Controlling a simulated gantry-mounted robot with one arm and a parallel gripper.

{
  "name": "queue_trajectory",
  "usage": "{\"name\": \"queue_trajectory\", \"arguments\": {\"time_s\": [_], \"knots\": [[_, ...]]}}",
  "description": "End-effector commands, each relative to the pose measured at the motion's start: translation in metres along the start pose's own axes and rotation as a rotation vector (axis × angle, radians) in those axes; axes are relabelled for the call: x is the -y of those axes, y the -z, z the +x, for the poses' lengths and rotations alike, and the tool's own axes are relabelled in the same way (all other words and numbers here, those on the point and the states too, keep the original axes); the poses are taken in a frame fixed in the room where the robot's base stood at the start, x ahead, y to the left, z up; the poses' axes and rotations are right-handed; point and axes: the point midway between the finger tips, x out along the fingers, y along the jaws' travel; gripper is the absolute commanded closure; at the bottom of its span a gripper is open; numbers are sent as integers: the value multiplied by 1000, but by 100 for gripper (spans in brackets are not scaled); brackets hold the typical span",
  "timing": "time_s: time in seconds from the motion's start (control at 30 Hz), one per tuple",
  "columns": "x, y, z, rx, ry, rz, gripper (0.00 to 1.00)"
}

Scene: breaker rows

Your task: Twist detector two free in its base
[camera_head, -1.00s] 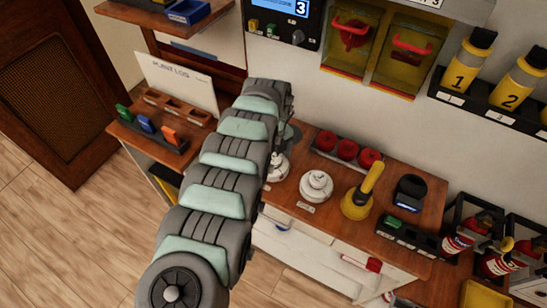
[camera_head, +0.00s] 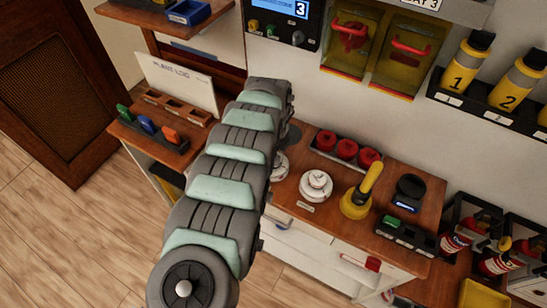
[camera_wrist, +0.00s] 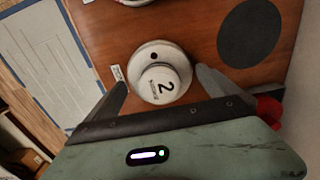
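Detector two (camera_wrist: 166,86) is a white round head marked "2", seated on a white round base (camera_wrist: 150,52) on the wooden counter in the wrist view. My gripper (camera_wrist: 164,84) is open, with one dark finger at each side of the detector head. Small gaps show between fingers and head, and I cannot tell whether either touches. In the head view, detector two (camera_head: 281,166) is partly hidden behind my arm. My fingers are hidden there.
A second white detector (camera_head: 316,186) sits to the right, beside a yellow cone-shaped tool (camera_head: 357,200). Red round items (camera_head: 347,149) stand in a rack behind. A flat dark disc (camera_wrist: 250,32) lies near detector two. A wall runs behind the counter.

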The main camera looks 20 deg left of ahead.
Motion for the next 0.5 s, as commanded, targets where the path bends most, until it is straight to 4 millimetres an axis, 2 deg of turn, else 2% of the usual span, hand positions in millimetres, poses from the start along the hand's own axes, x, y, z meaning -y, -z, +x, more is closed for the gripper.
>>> {"name": "queue_trajectory", "arguments": {"time_s": [0.27, 0.43, 0.5], "knots": [[0, 0, -5, 1, 1, 1, 0], [0, -1, -25, 2, -1, 0, 0], [0, -2, -40, 4, 1, 0, 0]]}}
